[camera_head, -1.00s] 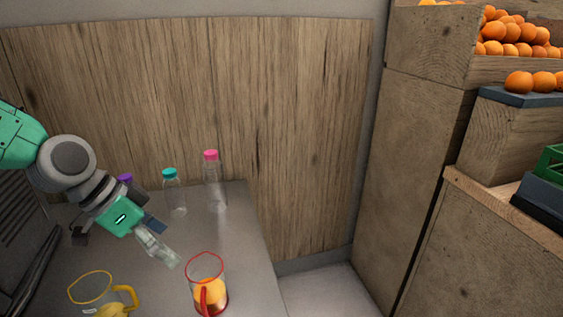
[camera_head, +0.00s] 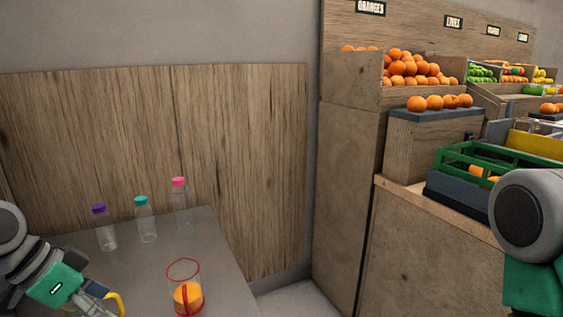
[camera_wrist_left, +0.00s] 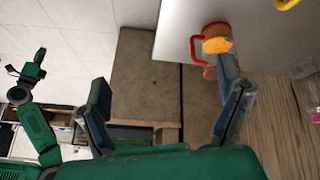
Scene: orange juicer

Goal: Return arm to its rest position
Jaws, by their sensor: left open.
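My left arm comes in at the lower left of the head view, with its gripper (camera_head: 95,298) over the grey table near the yellow-handled jug (camera_head: 117,302), which it partly hides. In the left wrist view the left gripper (camera_wrist_left: 163,92) has its two dark fingers spread wide with nothing between them. A red-rimmed jug (camera_head: 187,294) with orange juice stands to its right on the table; in the wrist view it shows beyond one finger (camera_wrist_left: 217,40). My right arm shows at the right edge of the head view. Its gripper (camera_wrist_left: 27,72) appears small in the wrist view; its jaws are unclear.
Bottles with purple (camera_head: 105,229), teal (camera_head: 146,220) and pink (camera_head: 181,207) caps stand at the table's (camera_head: 225,265) back. Wooden shelving with oranges (camera_head: 410,68) and a green crate (camera_head: 455,164) stands to the right. Floor shows between table and shelving.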

